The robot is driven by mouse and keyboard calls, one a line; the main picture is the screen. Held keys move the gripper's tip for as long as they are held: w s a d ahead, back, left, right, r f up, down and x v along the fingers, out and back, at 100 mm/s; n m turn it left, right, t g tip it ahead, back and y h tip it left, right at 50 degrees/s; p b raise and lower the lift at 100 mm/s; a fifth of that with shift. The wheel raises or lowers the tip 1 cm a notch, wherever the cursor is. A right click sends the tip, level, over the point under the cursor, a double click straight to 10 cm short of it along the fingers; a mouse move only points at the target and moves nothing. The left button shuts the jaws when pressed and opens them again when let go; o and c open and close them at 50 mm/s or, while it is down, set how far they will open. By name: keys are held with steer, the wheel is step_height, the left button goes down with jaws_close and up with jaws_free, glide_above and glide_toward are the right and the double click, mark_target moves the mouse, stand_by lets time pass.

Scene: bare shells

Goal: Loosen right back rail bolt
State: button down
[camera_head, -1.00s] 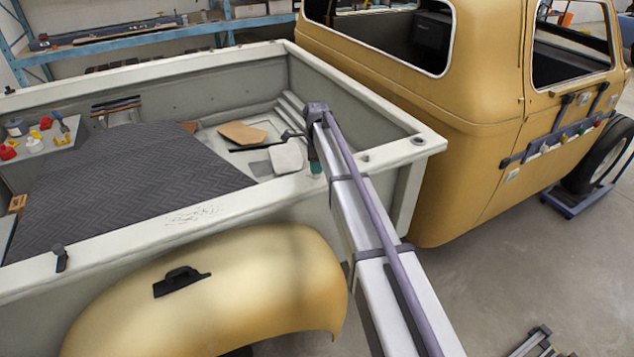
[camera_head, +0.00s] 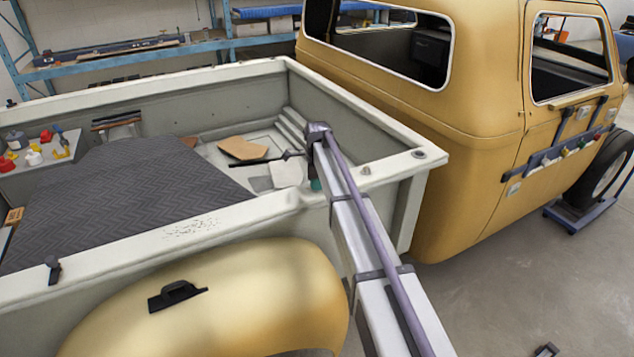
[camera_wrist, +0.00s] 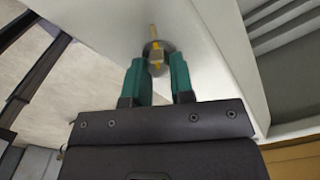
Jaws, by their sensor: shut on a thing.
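In the head view, my gripper (camera_head: 316,184) hangs at the inner side of the near bed rail (camera_head: 120,252), with only a bit of green showing. The bolt it holds is hidden there.
The yellow truck cab (camera_head: 480,180) stands just right of the bed. Two other bolts, one midway (camera_head: 366,170) and one at the corner (camera_head: 419,154), show on the rail's cab end. A yellow fender (camera_head: 210,300) bulges in front. Cardboard (camera_head: 242,148) lies inside the bed.

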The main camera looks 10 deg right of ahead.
steer(key=shift+n, duration=0.4)
steer(key=n, duration=0.4)
steer(key=shift+w+n, duration=0.1)
steer(key=shift+n, duration=0.2)
steer(key=n, duration=0.5)
steer(key=shift+w, duration=0.1)
steer(key=n, duration=0.6)
steer(key=shift+a, duration=0.1)
steer(key=n, duration=0.4)
steer(key=shift+w+a+n, duration=0.1)
steer(key=shift+n, duration=0.3)
steer(key=c, duration=1)
jaws_free()
